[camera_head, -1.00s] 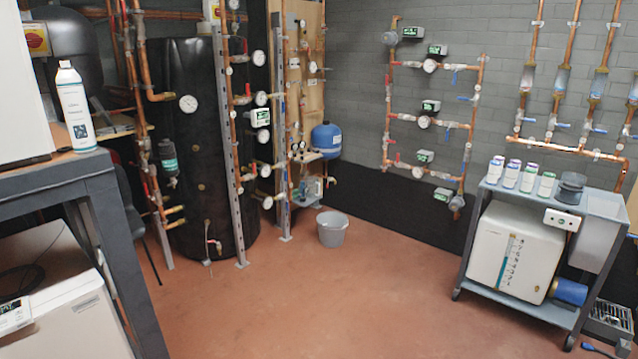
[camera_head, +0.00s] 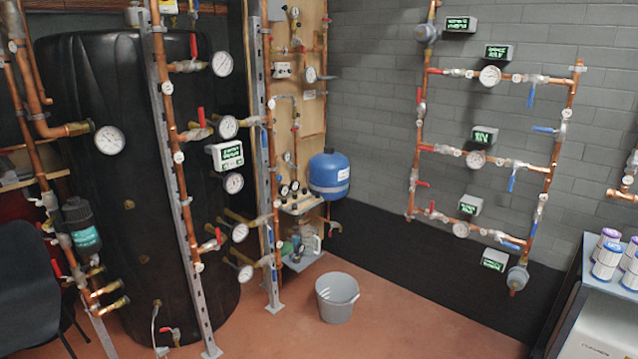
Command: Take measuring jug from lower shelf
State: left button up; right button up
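A small lower shelf (camera_head: 302,262) sits at the foot of the wooden board, behind copper pipes and a metal upright. A pale, clear container that looks like the measuring jug (camera_head: 313,242) stands at its right side. It is small in view, and its details are hard to tell. Other small items, one greenish, stand to its left, partly hidden by the pipes. Neither of my grippers is in view.
A grey bucket (camera_head: 337,298) stands on the floor in front of the shelf. A blue vessel (camera_head: 329,176) hangs above it. A black tank (camera_head: 130,200) is left, a chair (camera_head: 28,290) lower left, a trolley (camera_head: 578,300) right. The red floor (camera_head: 400,325) between is clear.

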aim_at(312, 243)
jog(key=i, duration=0.8)
jog(key=i+l+u, duration=0.15)
jog(key=i, duration=1.5)
